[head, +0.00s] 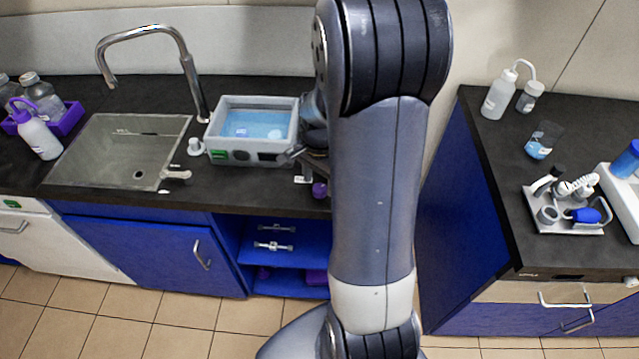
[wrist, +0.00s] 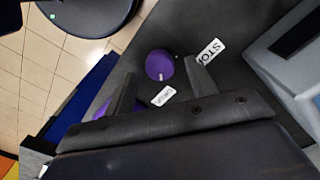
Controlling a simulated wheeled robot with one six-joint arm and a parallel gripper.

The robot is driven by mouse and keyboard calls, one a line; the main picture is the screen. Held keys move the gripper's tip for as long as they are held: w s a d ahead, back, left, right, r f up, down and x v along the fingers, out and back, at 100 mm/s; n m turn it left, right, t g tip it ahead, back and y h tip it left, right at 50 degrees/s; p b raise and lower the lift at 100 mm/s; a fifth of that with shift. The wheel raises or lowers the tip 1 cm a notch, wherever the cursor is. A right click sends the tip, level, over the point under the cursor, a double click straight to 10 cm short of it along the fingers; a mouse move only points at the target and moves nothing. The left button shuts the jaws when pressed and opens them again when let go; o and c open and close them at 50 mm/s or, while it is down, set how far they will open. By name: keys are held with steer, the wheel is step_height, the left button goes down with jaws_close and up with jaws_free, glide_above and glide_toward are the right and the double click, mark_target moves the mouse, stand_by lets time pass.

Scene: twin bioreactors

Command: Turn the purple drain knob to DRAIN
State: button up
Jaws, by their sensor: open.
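The purple knob (wrist: 159,65) is on the dark counter in the wrist view, with a small white mark on its lower side. A STOP label (wrist: 210,51) lies to its right. A partly covered label (wrist: 163,96), seemingly DRAIN, lies below it, roughly on the side the mark faces. My open gripper (wrist: 161,70) has one finger to each side of the knob, with gaps visible and nothing held. In the head view the purple knob (head: 320,190) shows at the counter's front edge beside my arm, which hides most of the gripper.
A grey tub of blue liquid (head: 252,152) stands behind the knob, close to my gripper. The sink (head: 120,150) is to the left. Open blue shelves (head: 280,240) are below the counter. A second counter (head: 500,150) with bottles and tools is on the right.

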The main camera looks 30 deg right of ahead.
mark_target(320, 188)
step_height(320, 188, up, 9)
stand_by(0.3)
steer(key=shift+f, duration=0.1)
step_height(320, 188, down, 11)
steer(key=shift+r, duration=0.1)
stand_by(0.4)
steer(key=shift+r, duration=0.1)
stand_by(0.4)
